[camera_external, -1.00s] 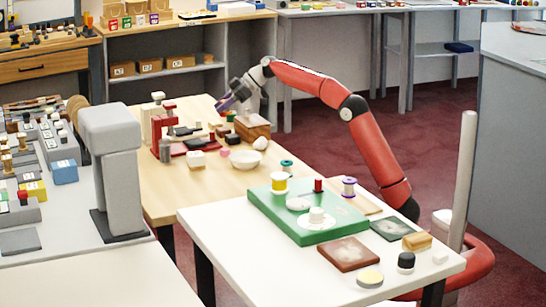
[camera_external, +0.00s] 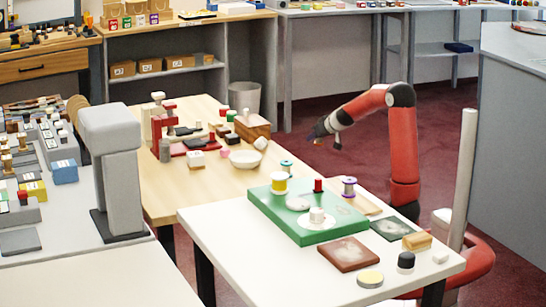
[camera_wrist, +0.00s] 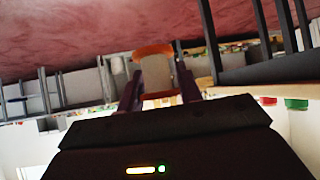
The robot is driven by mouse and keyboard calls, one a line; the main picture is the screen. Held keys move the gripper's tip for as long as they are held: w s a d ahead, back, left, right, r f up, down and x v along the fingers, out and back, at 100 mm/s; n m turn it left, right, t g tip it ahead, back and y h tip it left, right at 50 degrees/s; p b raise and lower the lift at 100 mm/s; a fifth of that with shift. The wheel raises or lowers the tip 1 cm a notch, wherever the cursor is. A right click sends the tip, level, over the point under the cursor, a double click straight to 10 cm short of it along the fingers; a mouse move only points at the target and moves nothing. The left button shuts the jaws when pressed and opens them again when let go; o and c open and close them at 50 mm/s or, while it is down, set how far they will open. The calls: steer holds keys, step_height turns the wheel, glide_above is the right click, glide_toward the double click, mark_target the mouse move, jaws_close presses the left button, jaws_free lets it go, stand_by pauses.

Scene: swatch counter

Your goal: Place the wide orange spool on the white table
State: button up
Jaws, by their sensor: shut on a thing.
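My gripper (camera_external: 324,137) is raised over the floor, behind the white table (camera_external: 285,268) and to the right of the wooden table. In the wrist view my gripper (camera_wrist: 158,84) is shut on the orange spool (camera_wrist: 153,50). Its orange flange and pale middle show between the two dark fingers. In the external view only a tiny orange spot shows at the gripper, so the spool is hardly visible there. The spool is clear of both tables.
A green board (camera_external: 279,217) with a yellow spool (camera_external: 279,183) and a red spool (camera_external: 318,185) fills much of the white table. A purple spool (camera_external: 349,188), a brown tile (camera_external: 348,253) and a black-topped jar (camera_external: 405,262) stand around it. The table's front left is bare.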

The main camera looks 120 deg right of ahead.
steer(key=shift+s+a+f, duration=0.15)
steer(key=shift+s+a, duration=0.05)
steer(key=shift+s, duration=0.15)
steer(key=shift+w, duration=0.2)
